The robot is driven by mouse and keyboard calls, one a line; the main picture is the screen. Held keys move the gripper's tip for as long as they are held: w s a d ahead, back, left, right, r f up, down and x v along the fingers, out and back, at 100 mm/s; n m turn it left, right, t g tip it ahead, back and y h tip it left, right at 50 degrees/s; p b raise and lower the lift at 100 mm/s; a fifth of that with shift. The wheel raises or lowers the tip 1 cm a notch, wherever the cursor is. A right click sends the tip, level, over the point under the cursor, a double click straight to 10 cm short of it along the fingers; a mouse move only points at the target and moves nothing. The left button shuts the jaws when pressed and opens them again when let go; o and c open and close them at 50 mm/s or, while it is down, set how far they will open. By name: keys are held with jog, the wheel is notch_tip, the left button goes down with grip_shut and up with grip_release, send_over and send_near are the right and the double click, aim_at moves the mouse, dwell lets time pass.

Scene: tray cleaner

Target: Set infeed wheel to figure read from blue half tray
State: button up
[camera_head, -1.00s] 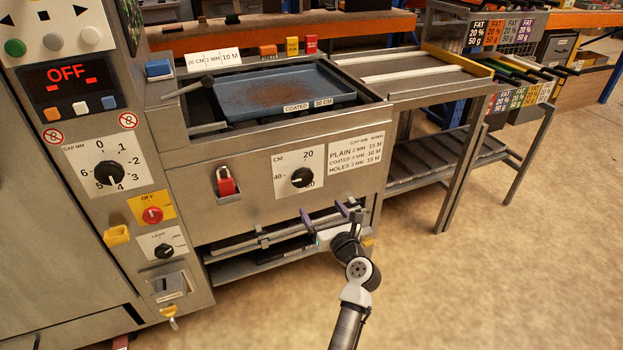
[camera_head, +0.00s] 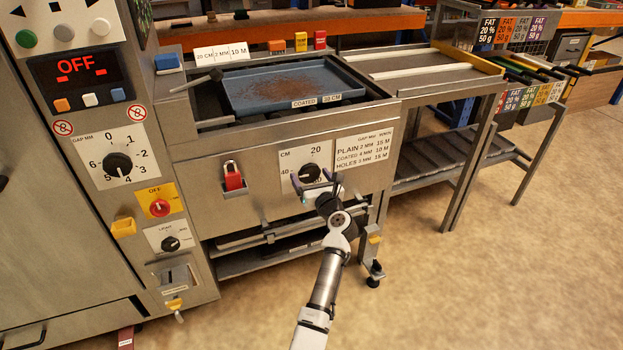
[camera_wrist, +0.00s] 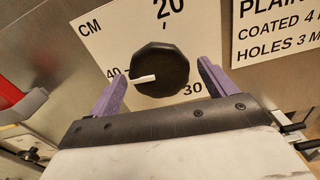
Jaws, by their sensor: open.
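The infeed wheel is a black knob (camera_wrist: 160,70) on a white CM plate (camera_wrist: 120,42) marked 20 at the top, 40 at the left and 30 at the lower right. Its white pointer points left, near 40. In the head view the wheel (camera_head: 311,171) is partly hidden behind my gripper (camera_head: 314,182). My gripper is open, its purple fingers at either side of the knob in the wrist view; I cannot tell whether they touch it. The blue tray (camera_head: 250,82) lies on the machine top with brown residue. Its front label (camera_head: 317,101) reads COATED 30 CM.
A plate (camera_head: 364,148) listing PLAIN, COATED and HOLES is right of the wheel. The gap dial (camera_head: 118,164) and a display (camera_head: 85,79) reading OFF are on the left column. Floor at the right is clear.

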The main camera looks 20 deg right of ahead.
jog(key=shift+c, duration=0.4)
jog(key=c, duration=0.8)
jog(key=shift+c, duration=0.2)
